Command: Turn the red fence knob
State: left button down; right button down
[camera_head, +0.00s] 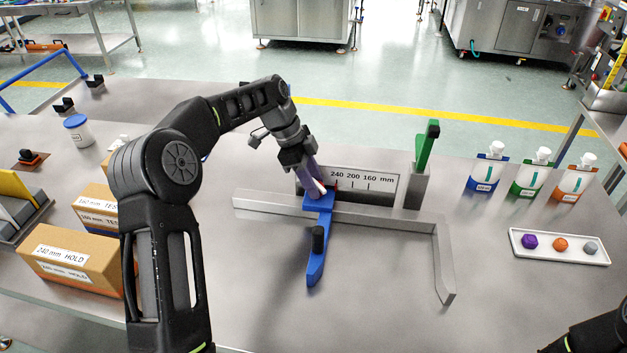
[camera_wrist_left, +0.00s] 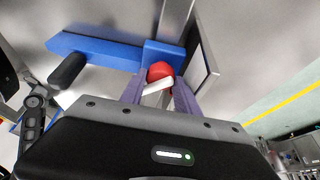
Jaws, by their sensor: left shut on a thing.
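The red fence knob (camera_wrist_left: 160,71) shows in the left wrist view between the fingers of my left gripper (camera_wrist_left: 158,92). In the head view the fingers hide nearly all of it. My left gripper (camera_head: 318,186) is shut on the knob and reaches down from above. The knob sits on the blue fence piece (camera_head: 318,240), which has a black handle (camera_head: 318,240) and also shows in the left wrist view (camera_wrist_left: 105,50). The blue piece sits across a grey metal rail (camera_head: 268,202). Of my right arm only a dark part shows at the bottom right; its gripper is out of view.
A scale plate (camera_head: 375,182) marked 240, 200, 160 mm stands behind the rail. A green lever (camera_head: 427,146) stands to its right. Three pouches (camera_head: 530,176) and a white tray (camera_head: 560,259) are at the right. Cardboard boxes (camera_head: 72,262) are at the left. The front middle is clear.

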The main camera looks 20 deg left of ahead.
pick_arm(q)
jog(key=c, duration=1.2)
grip_release()
